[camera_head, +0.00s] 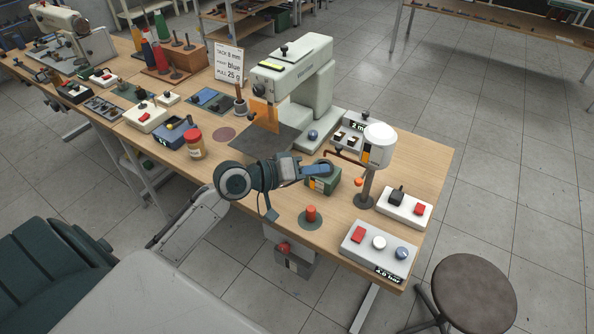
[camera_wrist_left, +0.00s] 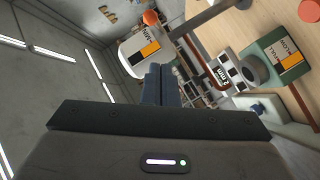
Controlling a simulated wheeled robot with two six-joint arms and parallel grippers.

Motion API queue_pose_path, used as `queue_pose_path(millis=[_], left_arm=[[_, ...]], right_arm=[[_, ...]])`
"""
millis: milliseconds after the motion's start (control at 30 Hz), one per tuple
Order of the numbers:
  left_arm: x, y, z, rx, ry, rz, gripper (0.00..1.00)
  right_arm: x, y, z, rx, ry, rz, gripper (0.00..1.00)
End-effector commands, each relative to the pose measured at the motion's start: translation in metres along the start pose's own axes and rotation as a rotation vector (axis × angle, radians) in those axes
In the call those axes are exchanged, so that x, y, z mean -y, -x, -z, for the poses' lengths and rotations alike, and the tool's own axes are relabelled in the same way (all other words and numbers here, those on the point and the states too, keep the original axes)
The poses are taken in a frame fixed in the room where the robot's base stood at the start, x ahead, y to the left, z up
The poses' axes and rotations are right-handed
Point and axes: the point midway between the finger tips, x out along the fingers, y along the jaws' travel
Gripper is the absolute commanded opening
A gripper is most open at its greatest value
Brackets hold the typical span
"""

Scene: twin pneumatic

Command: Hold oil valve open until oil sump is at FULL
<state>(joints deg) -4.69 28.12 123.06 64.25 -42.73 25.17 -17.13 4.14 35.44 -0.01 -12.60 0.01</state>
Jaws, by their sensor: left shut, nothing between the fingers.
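The oil sump is a green box (camera_head: 331,187) at the middle of the table, with a FULL/LOW label; it also shows upside down at the right of the left wrist view (camera_wrist_left: 262,47). I cannot read its level surely. A white oil tank (camera_head: 379,142) stands on a post to its right, with a dark red pipe (camera_head: 343,157) reaching toward the sump. An orange knob (camera_head: 359,182) sits below the tank, probably the valve; the left wrist view also shows it (camera_wrist_left: 151,18). My left gripper (camera_head: 327,169) is shut and empty, seen over the sump, apart from the knob. My right gripper is out of view.
A sewing machine (camera_head: 304,84) stands behind. A red button post (camera_head: 310,214) is in front of the sump. Button boxes (camera_head: 378,252) and (camera_head: 404,207) sit at the front right. A jar (camera_head: 194,145) stands left; a stool (camera_head: 474,292) is off the table.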

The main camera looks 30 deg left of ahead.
Motion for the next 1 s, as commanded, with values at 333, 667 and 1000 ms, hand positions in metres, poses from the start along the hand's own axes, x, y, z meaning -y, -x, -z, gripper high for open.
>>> queue_pose_path(millis=[333, 667, 1000], left_arm=[[-0.001, 0.036, 0.003, 0.001, -0.004, 0.005, 0.0], [-0.004, 0.047, 0.004, 0.0, 0.001, 0.001, 0.0], [-0.004, 0.047, 0.004, -0.001, 0.001, 0.0, 0.0]], right_arm=[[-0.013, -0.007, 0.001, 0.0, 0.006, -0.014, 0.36], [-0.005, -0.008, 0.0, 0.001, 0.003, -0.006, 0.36], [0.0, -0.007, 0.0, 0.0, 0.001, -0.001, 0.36]])
